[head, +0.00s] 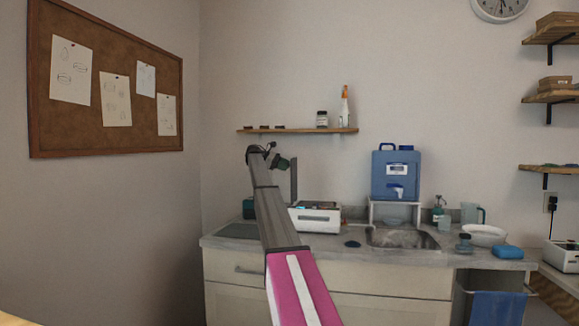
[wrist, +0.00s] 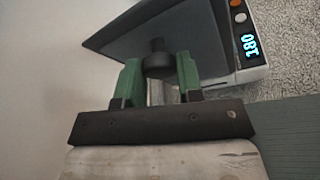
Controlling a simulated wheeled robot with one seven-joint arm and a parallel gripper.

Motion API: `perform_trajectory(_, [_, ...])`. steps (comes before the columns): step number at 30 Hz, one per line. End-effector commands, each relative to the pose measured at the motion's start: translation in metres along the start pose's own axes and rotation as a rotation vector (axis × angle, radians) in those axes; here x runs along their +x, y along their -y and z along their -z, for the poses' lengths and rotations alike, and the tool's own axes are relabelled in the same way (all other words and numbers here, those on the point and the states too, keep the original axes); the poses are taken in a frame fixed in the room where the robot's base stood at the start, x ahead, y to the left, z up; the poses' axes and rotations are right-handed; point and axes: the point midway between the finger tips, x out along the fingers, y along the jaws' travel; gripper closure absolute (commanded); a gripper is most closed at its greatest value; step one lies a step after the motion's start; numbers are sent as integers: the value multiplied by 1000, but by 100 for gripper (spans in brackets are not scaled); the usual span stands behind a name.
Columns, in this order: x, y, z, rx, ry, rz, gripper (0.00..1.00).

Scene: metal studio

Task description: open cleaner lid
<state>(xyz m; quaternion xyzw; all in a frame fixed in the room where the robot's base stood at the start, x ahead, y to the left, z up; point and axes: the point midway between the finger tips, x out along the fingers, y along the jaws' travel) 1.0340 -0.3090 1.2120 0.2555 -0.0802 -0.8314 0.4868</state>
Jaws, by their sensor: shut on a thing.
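The white cleaner (head: 318,220) stands on the counter left of the sink in the head view. Its front with a lit display and an orange knob shows in the wrist view (wrist: 247,62). Its dark lid (head: 294,180) stands up roughly upright at the cleaner's left side. The lid is a large dark panel in the wrist view (wrist: 208,45). My gripper (wrist: 158,70) has its green fingers shut on the lid's round black knob (wrist: 158,58). In the head view my gripper (head: 283,163) is left of the lid, above the counter. The cleaner's inside is hidden.
A sink (head: 402,238) and a blue water tank (head: 396,175) on a stand are to the right. A wall shelf (head: 290,131) with a jar and a bottle is above. A grey-green mat (head: 238,231) lies on the counter at left.

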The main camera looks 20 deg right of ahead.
Motion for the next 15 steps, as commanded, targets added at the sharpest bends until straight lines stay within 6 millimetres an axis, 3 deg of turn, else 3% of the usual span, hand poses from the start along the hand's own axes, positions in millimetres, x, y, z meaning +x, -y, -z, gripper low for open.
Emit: perform_trajectory(15, [-11,4,13,-16,109,-39,100])
